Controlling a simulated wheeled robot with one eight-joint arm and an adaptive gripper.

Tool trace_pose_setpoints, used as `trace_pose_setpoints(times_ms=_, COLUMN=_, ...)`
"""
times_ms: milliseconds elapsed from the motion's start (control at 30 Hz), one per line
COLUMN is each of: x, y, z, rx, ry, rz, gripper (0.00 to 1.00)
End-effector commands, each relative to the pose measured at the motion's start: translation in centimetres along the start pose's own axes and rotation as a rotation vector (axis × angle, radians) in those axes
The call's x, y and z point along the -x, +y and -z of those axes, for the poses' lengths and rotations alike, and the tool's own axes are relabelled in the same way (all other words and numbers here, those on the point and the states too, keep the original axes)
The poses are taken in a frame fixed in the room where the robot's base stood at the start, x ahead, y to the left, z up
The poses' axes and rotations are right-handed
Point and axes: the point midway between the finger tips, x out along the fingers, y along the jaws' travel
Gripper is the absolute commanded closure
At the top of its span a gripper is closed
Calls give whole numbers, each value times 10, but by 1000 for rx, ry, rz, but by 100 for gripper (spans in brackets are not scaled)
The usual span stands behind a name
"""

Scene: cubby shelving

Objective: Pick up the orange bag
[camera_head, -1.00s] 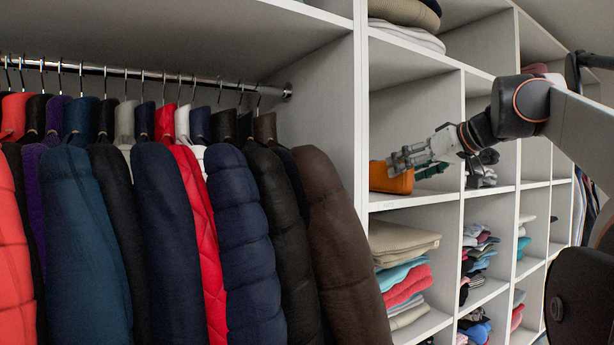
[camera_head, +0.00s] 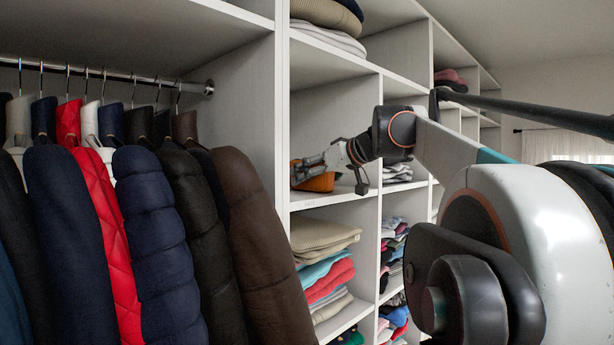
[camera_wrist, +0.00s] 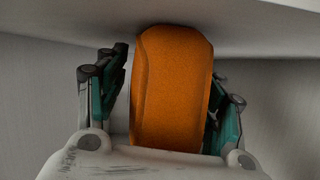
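The orange bag (camera_head: 320,183) sits in a middle cubby of the white shelving, low in the compartment above the folded clothes. In the head view my gripper (camera_head: 308,172) reaches into that cubby and partly covers the bag. In the wrist view the orange bag (camera_wrist: 172,90) stands upright between the two fingers of my gripper (camera_wrist: 168,75). The left finger appears to have a narrow gap to the bag. The right finger is very close to the bag's edge, and I cannot tell if it touches. The fingertips are partly hidden.
Folded clothes (camera_head: 325,268) fill the cubby below. The cubby's upright divider (camera_head: 368,230) stands right of the bag, with my arm passing in front of it. Hanging jackets (camera_head: 240,230) crowd the left. More folded items (camera_head: 325,40) lie above.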

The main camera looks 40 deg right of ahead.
Motion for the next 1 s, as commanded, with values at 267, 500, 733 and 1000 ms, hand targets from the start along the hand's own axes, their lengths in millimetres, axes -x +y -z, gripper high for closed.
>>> trace_pose_setpoints(times_ms=267, x=0, y=0, z=0, rx=0, ry=0, rz=0, gripper=94)
trace_pose_setpoints(times_ms=500, x=1, y=0, z=1, rx=0, ry=0, rz=0, gripper=94)
trace_pose_setpoints(times_ms=733, x=6, y=-2, z=16, rx=0, ry=0, rz=0, gripper=95)
trace_pose_setpoints(times_ms=1000, x=24, y=-8, z=58, rx=0, ry=0, rz=0, gripper=95)
